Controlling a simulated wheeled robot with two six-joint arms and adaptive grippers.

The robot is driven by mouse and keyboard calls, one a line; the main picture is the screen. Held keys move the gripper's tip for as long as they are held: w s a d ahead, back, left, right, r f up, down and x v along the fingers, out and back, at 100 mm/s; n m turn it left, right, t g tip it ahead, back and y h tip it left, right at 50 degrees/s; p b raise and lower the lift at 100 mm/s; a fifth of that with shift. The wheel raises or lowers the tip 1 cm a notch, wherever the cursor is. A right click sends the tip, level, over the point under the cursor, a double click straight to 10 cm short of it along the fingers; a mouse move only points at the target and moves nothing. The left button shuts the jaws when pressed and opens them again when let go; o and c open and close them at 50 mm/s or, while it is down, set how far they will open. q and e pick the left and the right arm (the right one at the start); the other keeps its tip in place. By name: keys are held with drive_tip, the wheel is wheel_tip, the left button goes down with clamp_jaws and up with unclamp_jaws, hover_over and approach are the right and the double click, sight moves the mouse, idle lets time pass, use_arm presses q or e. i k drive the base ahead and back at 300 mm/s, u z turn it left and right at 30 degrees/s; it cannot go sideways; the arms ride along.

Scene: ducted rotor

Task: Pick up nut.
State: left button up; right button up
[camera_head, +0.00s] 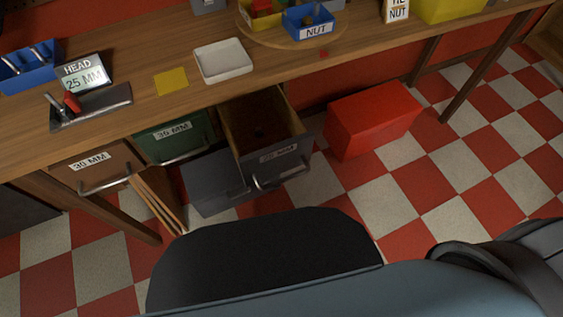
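A blue bin (308,23) with a white "NUT" label stands on a round wooden board (270,42) at the back of the workbench. Small items show inside the bin, too small to tell apart. A small dark spot (259,133) shows on the floor of the open drawer (297,145); I cannot tell whether it is a nut. Neither of my grippers is in view.
The workbench (130,65) holds a white tray (223,61), a yellow square (171,81), a dark tray (90,106) with tools, a blue bin (28,68) and a "HEAD 25 MM" sign (83,72). A red box (371,118) stands on the checkered floor.

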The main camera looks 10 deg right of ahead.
sight(259, 131)
drive_tip(key=z, duration=2.65)
drive_tip(key=i, duration=1)
drive_tip(key=u, duration=3.15)
drive_tip(key=i, duration=0.5)
drive_tip(key=u, duration=0.2)
